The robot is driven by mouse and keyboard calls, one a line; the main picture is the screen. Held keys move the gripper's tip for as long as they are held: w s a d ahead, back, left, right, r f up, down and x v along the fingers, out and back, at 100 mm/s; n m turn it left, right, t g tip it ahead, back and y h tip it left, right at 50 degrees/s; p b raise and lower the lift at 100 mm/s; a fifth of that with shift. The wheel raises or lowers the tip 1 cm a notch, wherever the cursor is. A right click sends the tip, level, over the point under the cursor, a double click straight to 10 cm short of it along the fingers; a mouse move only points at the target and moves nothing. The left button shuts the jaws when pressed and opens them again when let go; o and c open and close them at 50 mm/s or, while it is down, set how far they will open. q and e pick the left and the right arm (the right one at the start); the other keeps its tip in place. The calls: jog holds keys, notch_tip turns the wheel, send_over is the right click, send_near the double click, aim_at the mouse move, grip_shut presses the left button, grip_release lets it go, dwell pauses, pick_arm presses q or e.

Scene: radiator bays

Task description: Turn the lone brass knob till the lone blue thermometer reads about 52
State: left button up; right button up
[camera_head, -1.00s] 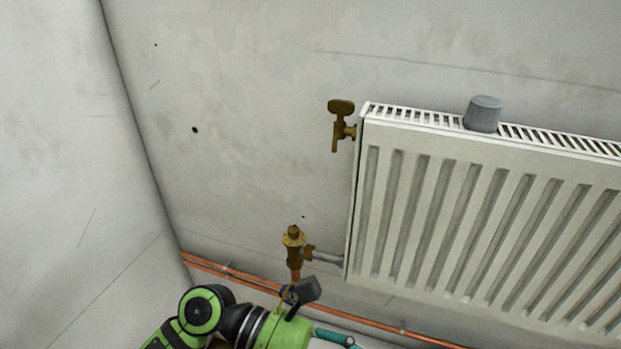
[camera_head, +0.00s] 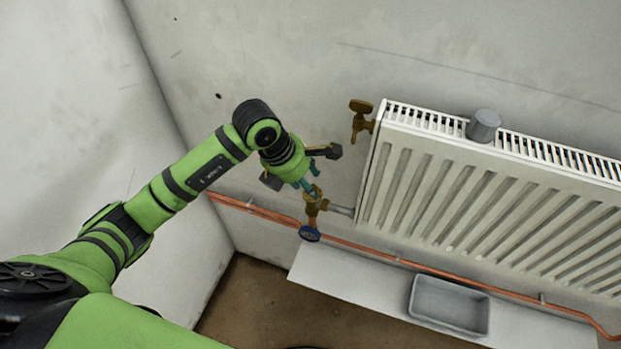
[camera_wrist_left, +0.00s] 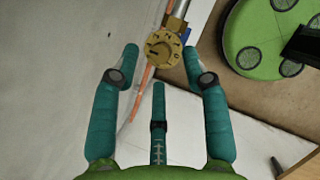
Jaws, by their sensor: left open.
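The brass knob (camera_head: 313,194) sits on the valve at the radiator's lower left corner. In the left wrist view its round face (camera_wrist_left: 163,48) shows dark marks that I cannot read surely. The blue thermometer (camera_head: 309,234) is a small round dial on the pipe just below the valve; its reading is too small to tell. My left gripper (camera_head: 308,185) is open, with its teal fingers pointing down at the knob. In the left wrist view the left gripper (camera_wrist_left: 160,54) has its two outer fingertips on either side of the knob, with gaps. My right gripper is out of view.
A copper pipe (camera_head: 380,249) runs below. A grey tray (camera_head: 449,304) lies on a white board (camera_head: 340,275).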

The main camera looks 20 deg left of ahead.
pick_arm(q)
jog(key=shift+x, duration=1.25)
grip_shut()
jog(key=shift+w+f+m+b, duration=0.1)
jog(key=shift+w+m+b, duration=0.05)
jog(key=shift+m+b, duration=0.45)
jog(key=m+g+b, duration=0.1)
jog(key=m+b, duration=0.1)
jog(key=b, duration=0.1)
jog(key=m+g+h+b, duration=0.1)
jog(key=m+b, duration=0.2)
jog(key=b, duration=0.1)
jog(key=shift+w+a, duration=0.1)
jog(key=shift+w, duration=0.1)
jog(key=shift+m+g+b, duration=0.6)
jog(key=shift+m+b, duration=0.8)
jog(key=shift+b, duration=0.25)
